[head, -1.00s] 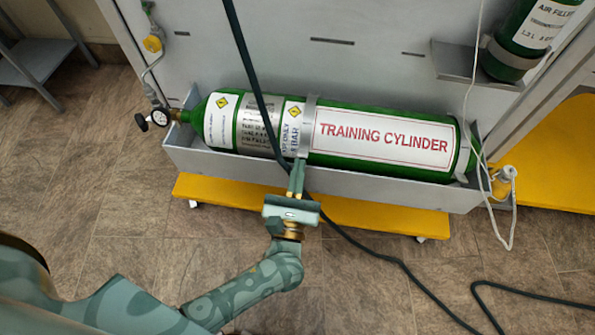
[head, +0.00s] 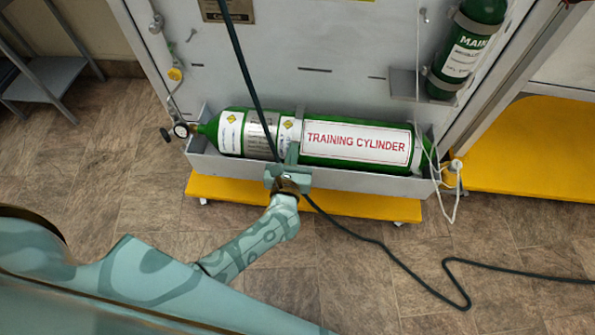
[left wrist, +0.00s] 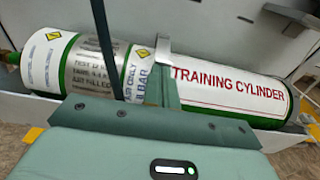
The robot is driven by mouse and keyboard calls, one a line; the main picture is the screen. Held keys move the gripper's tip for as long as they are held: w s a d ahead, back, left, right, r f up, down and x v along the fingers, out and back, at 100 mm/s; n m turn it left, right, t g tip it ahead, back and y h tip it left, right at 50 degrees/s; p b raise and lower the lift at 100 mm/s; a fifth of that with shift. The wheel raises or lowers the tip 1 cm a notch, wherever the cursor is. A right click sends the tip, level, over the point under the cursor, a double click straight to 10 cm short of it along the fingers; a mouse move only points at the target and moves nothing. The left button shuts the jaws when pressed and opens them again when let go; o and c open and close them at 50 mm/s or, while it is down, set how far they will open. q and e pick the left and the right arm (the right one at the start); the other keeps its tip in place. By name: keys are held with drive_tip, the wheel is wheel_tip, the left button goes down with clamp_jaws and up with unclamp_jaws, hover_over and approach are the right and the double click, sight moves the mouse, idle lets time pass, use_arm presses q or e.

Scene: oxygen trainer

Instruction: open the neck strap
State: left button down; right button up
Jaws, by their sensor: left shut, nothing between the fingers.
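A green cylinder (head: 359,159) marked TRAINING CYLINDER lies in a grey trough, with its valve and gauge (head: 181,130) at the left. A grey metal strap (head: 299,114) crosses it left of the red lettering. The strap's upper part also shows in the left wrist view (left wrist: 164,43). A second grey band (head: 417,150) is at the right end. My left gripper (head: 292,150) is shut and empty, its fingers over the cylinder along the strap. The fingers hide the strap's lower part; contact and whether the strap is fastened cannot be told. My right gripper is not in view.
A dark hose (head: 245,75) hangs across the cylinder, passes close by my left gripper and runs over the floor. A white cord (head: 455,207) hangs at the trough's right end. An upright green cylinder (head: 466,50) stands upper right. A yellow base (head: 350,204) lies below the trough.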

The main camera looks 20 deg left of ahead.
use_arm(q)
drive_tip(key=shift+g, duration=0.9)
drive_tip(key=w+r+p, duration=0.1)
drive_tip(key=r+p, duration=0.1)
drive_tip(key=w+r+p, duration=0.1)
drive_tip(key=r+p, duration=0.2)
drive_tip(key=w+a+r+p, duration=0.1)
drive_tip(key=r+p, duration=0.1)
drive_tip(key=shift+w+r+p, duration=0.25)
drive_tip(key=shift+p, duration=0.05)
drive_tip(key=shift+w+a+r, duration=0.65)
drive_tip(key=shift+w+r, duration=0.55)
drive_tip(key=shift+w, duration=1)
drive_tip(key=shift+w+a+r, duration=0.65)
drive_tip(key=shift+w+r, duration=0.55)
drive_tip(key=shift+w, duration=1.05)
drive_tip(key=shift+w+a+r, duration=0.65)
drive_tip(key=shift+w+r, duration=0.55)
drive_tip(key=shift+w, duration=1)
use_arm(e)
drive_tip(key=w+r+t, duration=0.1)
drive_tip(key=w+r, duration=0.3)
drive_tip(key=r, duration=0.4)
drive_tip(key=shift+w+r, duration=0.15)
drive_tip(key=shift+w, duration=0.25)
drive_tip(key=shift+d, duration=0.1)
use_arm(q)
drive_tip(key=shift+s+d, duration=0.1)
